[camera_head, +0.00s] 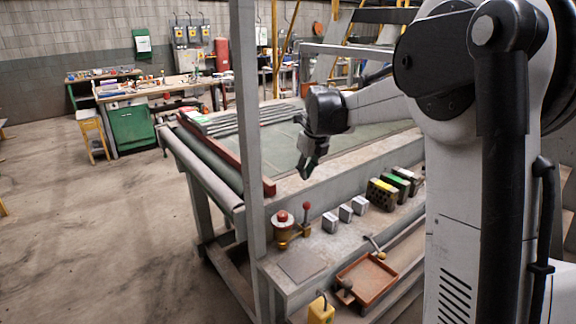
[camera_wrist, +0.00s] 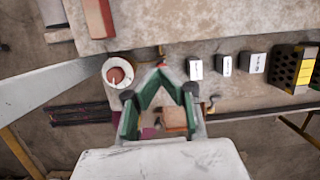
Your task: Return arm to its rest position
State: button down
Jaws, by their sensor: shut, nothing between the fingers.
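My gripper (camera_head: 309,163) hangs from my arm above the back of the grey workbench (camera_head: 303,268) in the head view, pointing down and apart from everything on it. In the wrist view my gripper (camera_wrist: 161,72) shows with its green-edged fingers meeting at the tips, and nothing is between them.
Several small grey blocks (camera_head: 345,213), a red-knobbed device (camera_head: 283,220) and a reddish tray (camera_head: 367,282) are on or by the bench. A grey upright post (camera_head: 248,120) stands left of my gripper. The floor (camera_head: 110,230) at left is clear.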

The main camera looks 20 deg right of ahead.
jog(key=s+a+r+n+t+b, duration=0.1)
jog(key=s+a+r+n, duration=0.15)
jog(key=s+n, duration=0.55)
jog(key=s+a+r+n+t+b, duration=0.15)
jog(key=s+a+n, duration=0.25)
jog(key=s+n, duration=0.45)
jog(key=s+a+f+n+t, duration=0.1)
jog(key=s+a+f+n, duration=0.1)
jog(key=s+n, duration=0.5)
jog(key=s+a+f+n+t, duration=0.1)
jog(key=s+f+n, duration=0.3)
jog(key=s+n, duration=0.4)
jog(key=s, duration=0.5)
jog(key=shift+a+f+h+b, duration=0.35)
jog(key=shift+a+f+h, duration=0.05)
